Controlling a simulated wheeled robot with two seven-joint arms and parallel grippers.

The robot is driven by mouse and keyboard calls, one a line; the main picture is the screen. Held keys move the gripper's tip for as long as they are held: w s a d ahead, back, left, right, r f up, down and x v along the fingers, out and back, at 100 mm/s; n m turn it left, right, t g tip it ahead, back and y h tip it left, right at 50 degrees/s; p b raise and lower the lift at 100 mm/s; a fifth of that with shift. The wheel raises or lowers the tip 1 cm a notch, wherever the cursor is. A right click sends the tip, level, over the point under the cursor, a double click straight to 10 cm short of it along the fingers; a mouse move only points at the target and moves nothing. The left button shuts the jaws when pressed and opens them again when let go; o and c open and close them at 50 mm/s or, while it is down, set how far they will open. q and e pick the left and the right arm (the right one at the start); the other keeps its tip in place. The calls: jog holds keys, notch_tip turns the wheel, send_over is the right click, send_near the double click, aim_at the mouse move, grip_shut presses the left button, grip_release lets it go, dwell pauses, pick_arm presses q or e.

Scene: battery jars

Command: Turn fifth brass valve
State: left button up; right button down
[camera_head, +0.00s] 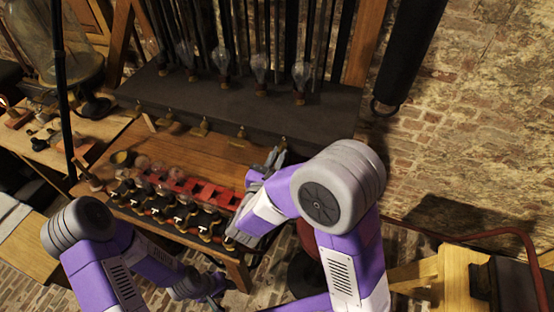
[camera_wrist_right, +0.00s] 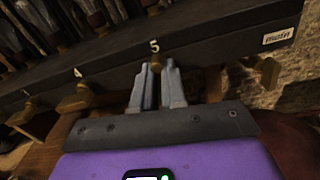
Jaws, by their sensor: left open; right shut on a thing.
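The fifth brass valve (camera_wrist_right: 157,61) sits under the label "5" on the front of a dark shelf in the right wrist view. My right gripper (camera_wrist_right: 162,68) is shut on it, with a finger on each side. The fingers hide much of the valve, so its angle is hard to read. In the head view my right gripper (camera_head: 277,157) reaches up to the shelf front. My left gripper (camera_head: 217,294) is low in the head view, away from the valves, small and partly dark; it is open.
The fourth valve (camera_wrist_right: 80,99) is left of my right gripper, and another brass valve (camera_wrist_right: 240,70) near the "main" label (camera_wrist_right: 278,37) is to its right. Glass bulbs (camera_head: 222,60) line the dark shelf (camera_head: 190,95). A wooden bench below holds a red rack (camera_head: 200,187) and several jars.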

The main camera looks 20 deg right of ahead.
jog(key=shift+s+d+f+m+b, duration=0.1)
jog(key=shift+f+m+b, duration=0.05)
jog(key=shift+m+b, duration=4.4)
jog(key=shift+d+f+m+b, duration=0.15)
jog(key=shift+m+b, duration=3.4)
jog(key=shift+b, duration=1.95)
jog(key=shift+a, duration=0.1)
jog(key=c, duration=1.2)
grip_release()
jog(key=p+v, duration=0.1)
jog(key=v, duration=0.6)
jog(key=shift+s+a, duration=0.15)
jog(key=shift+s, duration=0.1)
